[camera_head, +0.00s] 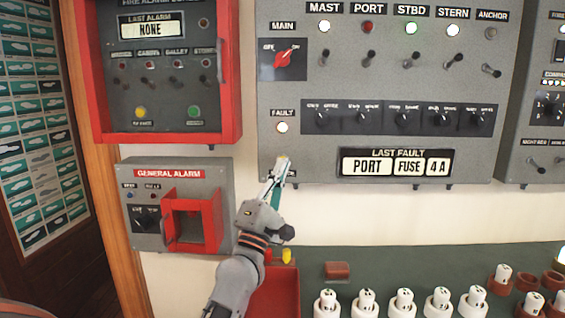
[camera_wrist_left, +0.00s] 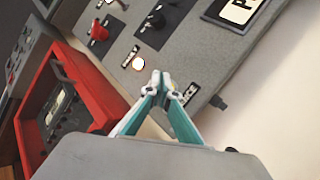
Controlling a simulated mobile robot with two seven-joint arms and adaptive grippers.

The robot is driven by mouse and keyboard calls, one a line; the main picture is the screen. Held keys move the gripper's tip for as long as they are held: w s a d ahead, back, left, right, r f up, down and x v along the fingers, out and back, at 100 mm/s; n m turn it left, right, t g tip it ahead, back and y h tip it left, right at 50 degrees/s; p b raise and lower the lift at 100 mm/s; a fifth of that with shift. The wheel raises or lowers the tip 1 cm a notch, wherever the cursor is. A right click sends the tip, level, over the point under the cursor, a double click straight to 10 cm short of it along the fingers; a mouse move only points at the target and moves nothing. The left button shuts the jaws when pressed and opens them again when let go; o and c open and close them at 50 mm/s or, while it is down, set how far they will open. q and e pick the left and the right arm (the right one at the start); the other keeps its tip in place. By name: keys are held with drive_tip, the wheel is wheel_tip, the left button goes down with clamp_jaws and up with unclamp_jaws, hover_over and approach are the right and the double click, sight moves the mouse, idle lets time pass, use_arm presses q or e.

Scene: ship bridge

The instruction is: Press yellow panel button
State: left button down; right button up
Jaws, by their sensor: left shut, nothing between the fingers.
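A small round yellow button (camera_head: 140,113) sits at the lower left of the red-framed alarm panel (camera_head: 236,90), with a green button (camera_head: 193,112) to its right. My left gripper (camera_head: 281,160) is shut and empty. Its tips are at the lower left of the grey electrical panel (camera_head: 340,90), below the lit FAULT lamp (camera_head: 282,127), to the right of and lower than the yellow button. In the left wrist view the closed fingertips (camera_wrist_left: 160,80) show near the FAULT lamp (camera_wrist_left: 138,63). I cannot tell whether they touch the panel. The right gripper is out of view.
The GENERAL ALARM box (camera_head: 170,174) with its red guard frame (camera_head: 190,222) is left of my arm. Several white fuses (camera_head: 403,301) stand on the green counter (camera_head: 400,262). A red container (camera_head: 275,290) is beside my forearm. The wall between the panels is clear.

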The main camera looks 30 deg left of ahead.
use_arm(q)
drive_tip(key=shift+w+a, duration=0.1)
idle(0.7)
drive_tip(key=shift+w+a, duration=0.15)
drive_tip(key=shift+w, duration=0.15)
drive_tip(key=shift+w+a, duration=0.2)
drive_tip(key=shift+w, duration=0.15)
idle(0.8)
drive_tip(key=shift+s, duration=0.15)
drive_tip(key=shift+s+d, duration=0.45)
drive_tip(key=shift+s, duration=0.15)
